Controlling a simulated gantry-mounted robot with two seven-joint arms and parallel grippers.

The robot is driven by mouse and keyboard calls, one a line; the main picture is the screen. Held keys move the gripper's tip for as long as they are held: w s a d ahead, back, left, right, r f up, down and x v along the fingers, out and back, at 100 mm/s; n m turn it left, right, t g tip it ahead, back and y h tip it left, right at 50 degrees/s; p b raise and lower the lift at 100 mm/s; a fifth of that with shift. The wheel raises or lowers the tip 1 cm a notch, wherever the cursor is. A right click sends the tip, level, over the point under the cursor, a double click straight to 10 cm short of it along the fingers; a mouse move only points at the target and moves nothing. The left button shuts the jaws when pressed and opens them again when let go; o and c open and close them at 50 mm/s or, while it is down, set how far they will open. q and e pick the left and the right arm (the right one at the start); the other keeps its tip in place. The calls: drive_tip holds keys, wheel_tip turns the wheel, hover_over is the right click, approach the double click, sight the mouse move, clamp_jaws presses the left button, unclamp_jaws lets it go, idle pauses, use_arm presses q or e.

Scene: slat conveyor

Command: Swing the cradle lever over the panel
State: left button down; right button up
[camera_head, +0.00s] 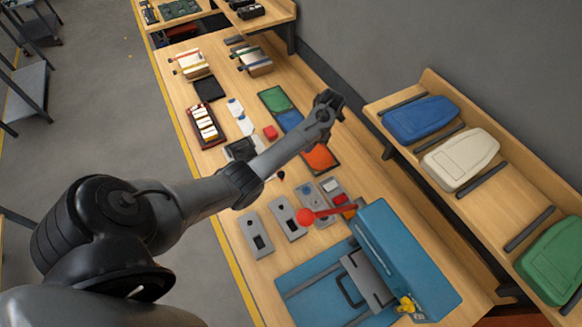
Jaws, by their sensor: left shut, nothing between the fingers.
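The red lever (330,212) ends in a red ball knob at its left. Its right end meets the blue cradle (405,255) at the front right of the bench. The lever lies across the grey plates near the cradle; which part is the panel I cannot tell. A grey bracket (368,279) with a dark handle sits in the cradle. My left gripper (330,98) is shut and empty, farther up the bench beyond the lever and apart from it. My left arm hides part of the bench. My right gripper is out of view.
Grey slotted plates (254,234) lie left of the lever. A side shelf (440,95) with blue, white and green covers stands at the right. A black tray (209,89) lies farther back.

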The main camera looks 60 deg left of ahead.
use_arm(q)
drive_tip(key=shift+f, duration=0.1)
drive_tip(key=s+a+f+p, duration=0.1)
drive_tip(key=s+f+p, duration=0.2)
drive_tip(key=s+f, duration=0.4)
wheel_tip(320, 180, down, 3)
drive_tip(key=shift+r+p, duration=0.1)
drive_tip(key=shift+p, duration=0.2)
drive_tip(key=shift+w, duration=0.1)
idle(0.5)
